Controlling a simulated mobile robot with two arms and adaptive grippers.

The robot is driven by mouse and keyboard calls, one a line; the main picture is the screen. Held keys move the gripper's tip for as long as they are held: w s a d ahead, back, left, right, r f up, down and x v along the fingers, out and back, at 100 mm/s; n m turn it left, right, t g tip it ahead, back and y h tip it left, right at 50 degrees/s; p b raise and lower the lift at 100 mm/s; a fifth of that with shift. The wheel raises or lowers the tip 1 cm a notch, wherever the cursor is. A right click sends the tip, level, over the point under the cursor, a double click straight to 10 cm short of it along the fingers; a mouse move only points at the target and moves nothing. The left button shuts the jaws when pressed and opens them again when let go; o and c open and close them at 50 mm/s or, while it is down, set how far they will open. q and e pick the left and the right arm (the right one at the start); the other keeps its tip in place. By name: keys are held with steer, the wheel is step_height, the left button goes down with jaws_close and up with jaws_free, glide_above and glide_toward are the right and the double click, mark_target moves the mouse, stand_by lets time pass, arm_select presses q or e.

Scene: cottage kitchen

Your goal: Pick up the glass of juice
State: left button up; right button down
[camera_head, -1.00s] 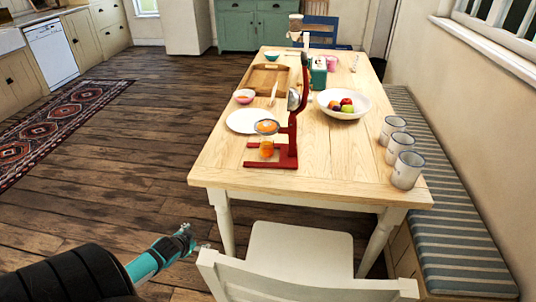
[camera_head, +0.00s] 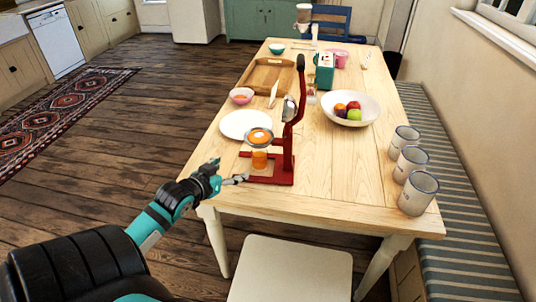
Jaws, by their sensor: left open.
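The glass of juice (camera_head: 260,159) holds orange liquid and stands on the red base of a juicer (camera_head: 285,150), under its cup with an orange half (camera_head: 260,137). The cup hides the top of the glass. My left gripper (camera_head: 240,177) is open at the near left edge of the table, just left of and nearer than the glass. It appears apart from the glass. My right gripper is not in view.
A white plate (camera_head: 245,122) lies behind the glass. The juicer's upright and lever stand right of it. A fruit bowl (camera_head: 369,112) and several mugs (camera_head: 408,162) are to the right. A white chair (camera_head: 290,275) stands at the near edge.

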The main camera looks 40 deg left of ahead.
mark_target(263, 152)
arm_select(q)
steer(key=x, duration=0.6)
steer(key=shift+w+r, duration=0.3)
steer(key=x, duration=0.3)
steer(key=shift+w+f, duration=0.15)
steer(key=shift+w, duration=0.1)
steer(key=shift+x, duration=0.95)
steer(key=shift+w, duration=0.1)
steer(key=shift+w+f, duration=0.1)
steer(key=shift+w, duration=0.2)
steer(key=x, duration=0.3)
steer(key=shift+w+d, duration=0.2)
steer(key=shift+w, duration=0.3)
steer(key=shift+w+a+f, duration=0.1)
steer(key=shift+w+f, duration=0.1)
steer(key=shift+w, duration=0.2)
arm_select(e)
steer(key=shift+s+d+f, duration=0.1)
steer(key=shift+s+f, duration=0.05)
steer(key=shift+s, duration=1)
